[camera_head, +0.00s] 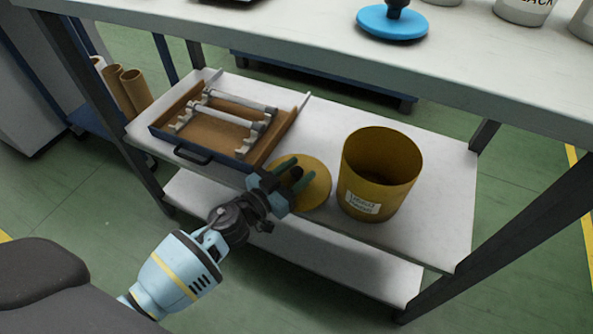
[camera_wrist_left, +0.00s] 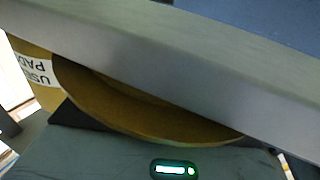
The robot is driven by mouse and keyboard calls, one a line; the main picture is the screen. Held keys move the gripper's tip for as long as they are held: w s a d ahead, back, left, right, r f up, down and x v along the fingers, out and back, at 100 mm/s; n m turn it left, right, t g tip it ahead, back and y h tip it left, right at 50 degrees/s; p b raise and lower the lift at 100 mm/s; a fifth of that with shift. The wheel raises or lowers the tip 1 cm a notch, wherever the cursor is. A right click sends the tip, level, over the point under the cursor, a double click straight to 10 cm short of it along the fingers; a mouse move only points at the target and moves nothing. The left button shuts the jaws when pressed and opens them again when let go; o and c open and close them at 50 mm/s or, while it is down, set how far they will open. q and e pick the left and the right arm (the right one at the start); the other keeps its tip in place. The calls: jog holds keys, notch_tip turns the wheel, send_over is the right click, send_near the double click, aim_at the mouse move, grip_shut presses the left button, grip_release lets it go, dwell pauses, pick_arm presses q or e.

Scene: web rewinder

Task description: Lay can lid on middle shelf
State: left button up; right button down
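The can lid (camera_head: 318,186) is a flat mustard-yellow disc by the front edge of the middle shelf (camera_head: 410,222), left of the can. It looks level and on the shelf, though contact underneath is hidden. My left gripper (camera_head: 299,168) is over the lid's left part, its teal fingers apart. A dark piece, perhaps the lid's knob, shows between them; I see no clear grip on it. The left wrist view shows a curved yellow-brown surface (camera_wrist_left: 140,113), probably the lid, partly covered by a grey band. My right gripper is out of view.
A yellow can (camera_head: 361,180), open at the top and labelled, stands right of the lid. A blue-edged tray (camera_head: 277,140) with grey rollers is to the left. The shelf's right end is clear.

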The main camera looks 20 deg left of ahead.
pick_arm(q)
jog(key=shift+r, duration=0.15)
jog(key=shift+s, duration=0.2)
jog(key=p+v, duration=0.2)
jog(key=v, duration=0.9)
jog(key=shift+s+a, duration=0.15)
jog(key=shift+s, duration=0.15)
